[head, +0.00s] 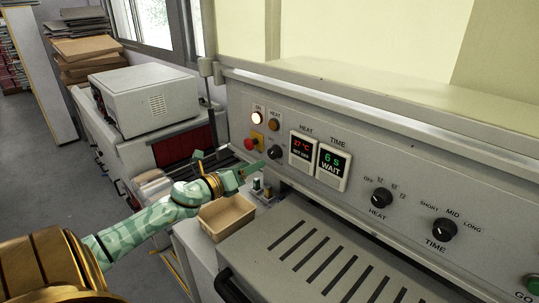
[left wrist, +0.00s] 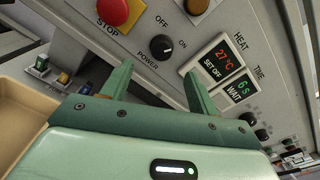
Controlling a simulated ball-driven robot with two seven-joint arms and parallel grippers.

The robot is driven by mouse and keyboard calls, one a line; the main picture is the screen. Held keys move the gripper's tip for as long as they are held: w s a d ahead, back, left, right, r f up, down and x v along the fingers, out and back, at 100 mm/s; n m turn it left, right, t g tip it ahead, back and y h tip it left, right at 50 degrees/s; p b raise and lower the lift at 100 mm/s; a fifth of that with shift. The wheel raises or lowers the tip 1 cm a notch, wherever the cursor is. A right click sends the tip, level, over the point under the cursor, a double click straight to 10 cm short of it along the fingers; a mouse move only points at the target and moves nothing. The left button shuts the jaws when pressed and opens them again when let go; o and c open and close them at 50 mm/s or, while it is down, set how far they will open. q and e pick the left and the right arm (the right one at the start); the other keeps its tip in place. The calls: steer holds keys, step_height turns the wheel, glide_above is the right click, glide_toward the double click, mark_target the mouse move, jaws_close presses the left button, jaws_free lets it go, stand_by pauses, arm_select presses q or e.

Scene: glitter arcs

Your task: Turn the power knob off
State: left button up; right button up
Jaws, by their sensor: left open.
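The black power knob (head: 274,152) is on the sloped grey panel, below the lamps and left of the displays. In the left wrist view the power knob (left wrist: 161,47) sits between the OFF and ON labels, above "POWER". Its pale mark appears to be on the ON side. My green left gripper (head: 246,172) is open and just short of the knob in the head view. In the left wrist view the open, empty fingers (left wrist: 156,78) point at the panel, with the knob ahead of the gap, apart from them. My right gripper is in neither view.
A red STOP button (left wrist: 118,11) on yellow is beside the knob. The ON lamp (head: 257,118) glows white. Displays (head: 302,147) read 27 °C and 6 s WAIT. HEAT (head: 381,198) and TIME (head: 443,229) knobs are further right. A tan bin (head: 226,217) stands below the arm.

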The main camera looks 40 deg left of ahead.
mark_target(271, 155)
arm_select(q)
steer(key=w, duration=0.5)
steer(key=w+d, duration=0.1)
steer(key=w, duration=0.2)
steer(key=shift+w+p, duration=0.1)
steer(key=shift+p, duration=0.2)
steer(key=c, duration=1)
